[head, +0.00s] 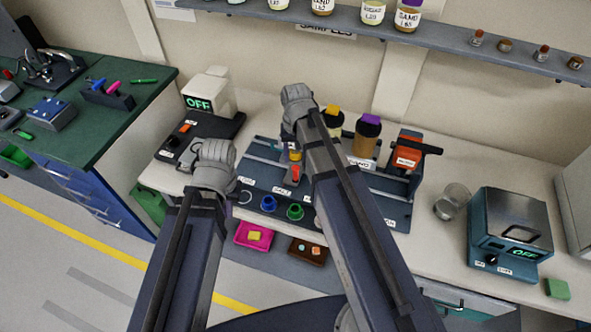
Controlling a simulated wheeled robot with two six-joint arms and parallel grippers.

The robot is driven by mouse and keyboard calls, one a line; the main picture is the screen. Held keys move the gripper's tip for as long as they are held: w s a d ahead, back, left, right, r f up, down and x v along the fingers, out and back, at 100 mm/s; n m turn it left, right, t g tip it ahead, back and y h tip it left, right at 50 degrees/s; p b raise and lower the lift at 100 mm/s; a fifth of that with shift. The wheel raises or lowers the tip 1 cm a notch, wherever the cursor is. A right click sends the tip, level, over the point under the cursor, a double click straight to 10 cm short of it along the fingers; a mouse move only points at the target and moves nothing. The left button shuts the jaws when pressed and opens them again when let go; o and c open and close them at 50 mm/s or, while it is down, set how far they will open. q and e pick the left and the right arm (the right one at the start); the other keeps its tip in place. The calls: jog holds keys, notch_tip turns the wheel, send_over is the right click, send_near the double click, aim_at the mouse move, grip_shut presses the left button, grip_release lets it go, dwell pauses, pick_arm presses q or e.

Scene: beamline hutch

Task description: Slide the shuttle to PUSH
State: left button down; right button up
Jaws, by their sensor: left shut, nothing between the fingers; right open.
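The blue-grey rail fixture (262,176) lies on the bench in the middle, partly behind my arms. A small grey block with a red top (294,172), perhaps the shuttle, sits on it just left of my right arm. Small white labels run along the fixture's front, too small to read surely. I cannot tell which is PUSH. Both my arms reach in from the bottom, and their grey joints show over the bench. Both grippers are hidden behind my own arm links, so I cannot see what they are near.
An orange-faced block with a black handle (407,152) stands at the fixture's right end. Blue and green rings (295,211) lie at its front. A pink tray (251,244) and a brown tray (302,254) sit before it. A glass beaker (452,202) and a teal device (508,240) stand right.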

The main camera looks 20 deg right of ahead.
aim_at(296, 168)
jog(key=shift+f+b, duration=3.85)
jog(key=shift+f, duration=0.05)
grip_shut()
